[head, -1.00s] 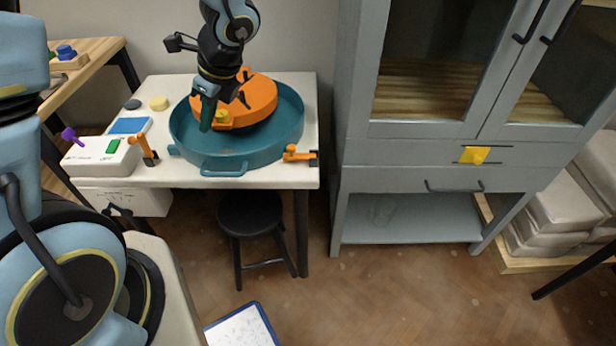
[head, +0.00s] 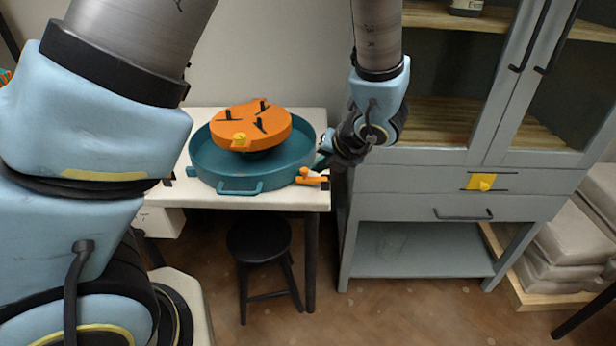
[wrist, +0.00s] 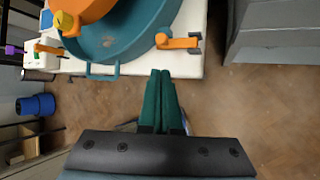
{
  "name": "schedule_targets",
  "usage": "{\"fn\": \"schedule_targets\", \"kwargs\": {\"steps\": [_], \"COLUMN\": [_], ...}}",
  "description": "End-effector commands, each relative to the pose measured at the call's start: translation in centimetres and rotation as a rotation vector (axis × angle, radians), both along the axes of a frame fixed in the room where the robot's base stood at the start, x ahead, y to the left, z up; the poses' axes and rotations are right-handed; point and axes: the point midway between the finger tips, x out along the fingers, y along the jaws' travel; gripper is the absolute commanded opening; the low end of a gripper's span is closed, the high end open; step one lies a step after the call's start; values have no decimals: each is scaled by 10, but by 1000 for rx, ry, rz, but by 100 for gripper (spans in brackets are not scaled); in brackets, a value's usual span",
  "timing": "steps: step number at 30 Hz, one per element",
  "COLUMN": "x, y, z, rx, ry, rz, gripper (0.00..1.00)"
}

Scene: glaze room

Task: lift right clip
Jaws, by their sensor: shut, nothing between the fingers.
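The right clip (head: 312,176) is orange and sits at the front right edge of the white table (head: 278,200), beside the teal pan (head: 207,168). It also shows in the wrist view (wrist: 178,42), above the fingertips in the picture. My gripper (head: 322,162) hangs by the table's right end, close to the clip. Its teal fingers (wrist: 162,72) are together and empty, and look apart from the clip.
An orange disc (head: 252,128) with black pieces and a yellow knob (head: 239,140) sits in the pan. A grey cabinet (head: 430,180) stands close to the right of the table. A black stool (head: 259,240) is below. A blue object (wrist: 36,105) is at the wrist view's left.

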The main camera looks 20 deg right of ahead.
Motion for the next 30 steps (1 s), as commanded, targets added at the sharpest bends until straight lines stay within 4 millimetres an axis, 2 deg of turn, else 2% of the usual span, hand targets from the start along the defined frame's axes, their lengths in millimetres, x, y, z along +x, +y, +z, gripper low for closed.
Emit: {"fn": "schedule_targets", "kwargs": {"steps": [18, 30], "x": [55, 61], "y": [13, 13], "z": [-70, -77], "rx": [2, -1], "ry": [0, 1], "rz": [3, 2], "gripper": [0, 0]}}
